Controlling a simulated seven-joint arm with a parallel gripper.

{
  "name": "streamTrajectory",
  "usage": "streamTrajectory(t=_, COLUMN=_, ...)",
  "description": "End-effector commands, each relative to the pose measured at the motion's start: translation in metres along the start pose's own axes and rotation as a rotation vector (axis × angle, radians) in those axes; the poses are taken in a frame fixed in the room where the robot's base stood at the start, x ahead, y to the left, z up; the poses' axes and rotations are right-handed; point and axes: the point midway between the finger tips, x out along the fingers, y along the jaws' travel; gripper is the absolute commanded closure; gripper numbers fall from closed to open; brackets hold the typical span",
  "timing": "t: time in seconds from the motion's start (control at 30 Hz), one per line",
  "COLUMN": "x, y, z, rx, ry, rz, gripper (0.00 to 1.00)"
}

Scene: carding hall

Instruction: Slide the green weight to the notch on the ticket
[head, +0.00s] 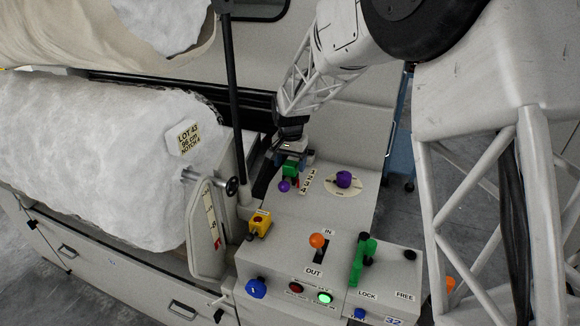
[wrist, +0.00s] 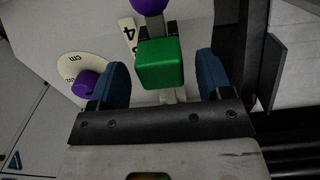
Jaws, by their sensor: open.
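The green weight (head: 290,169) sits on a short bar beside a strip numbered 1 to 4 (head: 308,181). A purple ball (head: 284,186) is at the bar's near end. My gripper (head: 290,153) is over the weight from above. In the wrist view, the green block (wrist: 160,65) lies between my open blue fingers (wrist: 162,78), with gaps on both sides. The 4 on the strip (wrist: 129,35) shows there; the notches are hidden. The ticket (head: 188,139) on the white fibre roll reads LOT 43, 96 cm and NOTCH, with its last figure hard to read.
A purple knob (head: 344,179) on a round cm dial stands right of the strip. A yellow box with a red button (head: 259,223), an orange-balled lever (head: 317,241) and a green lever (head: 364,256) stand nearer. A black post (head: 232,90) rises on the left.

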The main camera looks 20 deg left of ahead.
Motion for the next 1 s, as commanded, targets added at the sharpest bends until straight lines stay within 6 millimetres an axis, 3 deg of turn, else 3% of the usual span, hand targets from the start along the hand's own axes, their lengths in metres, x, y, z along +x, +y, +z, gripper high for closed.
streamTrajectory(t=0.3, x=-0.041, y=0.0, z=0.0, rx=0.0, ry=0.002, rz=-0.002, gripper=0.28)
streamTrajectory(t=0.5, x=-0.057, y=0.0, z=0.0, rx=0.0, ry=0.0, rz=-0.001, gripper=0.28)
streamTrajectory(t=1.0, x=-0.061, y=0.0, z=0.0, rx=0.0, ry=0.0, rz=0.0, gripper=0.28)
